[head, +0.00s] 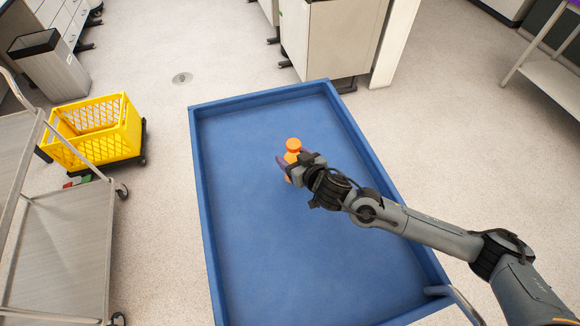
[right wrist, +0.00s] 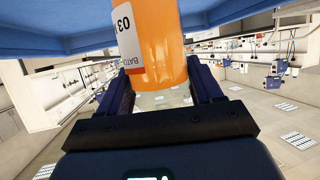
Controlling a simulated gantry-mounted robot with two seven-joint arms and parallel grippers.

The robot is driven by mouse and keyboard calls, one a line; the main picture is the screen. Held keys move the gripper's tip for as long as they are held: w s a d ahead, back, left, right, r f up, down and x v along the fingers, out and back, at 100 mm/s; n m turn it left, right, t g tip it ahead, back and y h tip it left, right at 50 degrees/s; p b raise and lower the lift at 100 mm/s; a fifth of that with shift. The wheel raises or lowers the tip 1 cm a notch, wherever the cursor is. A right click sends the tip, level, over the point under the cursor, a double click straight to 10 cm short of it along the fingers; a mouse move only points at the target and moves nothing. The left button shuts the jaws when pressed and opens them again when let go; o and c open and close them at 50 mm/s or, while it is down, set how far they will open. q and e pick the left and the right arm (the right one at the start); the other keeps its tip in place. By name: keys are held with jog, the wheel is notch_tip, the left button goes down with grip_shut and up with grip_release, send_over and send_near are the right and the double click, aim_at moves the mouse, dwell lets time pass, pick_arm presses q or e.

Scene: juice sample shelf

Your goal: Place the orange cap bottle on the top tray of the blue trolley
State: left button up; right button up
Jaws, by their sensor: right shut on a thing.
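The orange cap bottle (head: 292,155) has an orange cap and an orange body. In the right wrist view the bottle (right wrist: 165,50) shows a white label with black print and stands between the two dark fingers. My right gripper (head: 290,166) is shut on the bottle and reaches in from the right over the blue trolley's top tray (head: 255,245). The bottle looks roughly upright over the tray's middle. I cannot tell whether its base touches the tray. The gripper hides its lower part. My left gripper is not in view.
The tray is otherwise bare, with raised rims all round and a handle (head: 462,303) at its near right corner. A yellow crate (head: 97,130) on a dark wheeled base and a grey metal cart (head: 60,250) stand at left. Cabinets (head: 330,40) stand beyond the trolley.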

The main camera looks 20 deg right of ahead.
jog(key=shift+w+a+f, duration=0.2)
jog(key=shift+w+a, duration=0.15)
jog(key=shift+w, duration=0.05)
jog(key=shift+f+b, duration=0.55)
jog(key=shift+f, duration=1.45)
jog(key=shift+f, duration=0.25)
jog(key=o, duration=1.4)
jog(key=shift+c, duration=0.2)
jog(key=shift+r, duration=0.15)
jog(key=shift+s+d+r, duration=0.15)
jog(key=shift+s+r, duration=0.15)
jog(key=shift+s, duration=0.2)
jog(key=p+v, duration=0.1)
jog(key=v, duration=1)
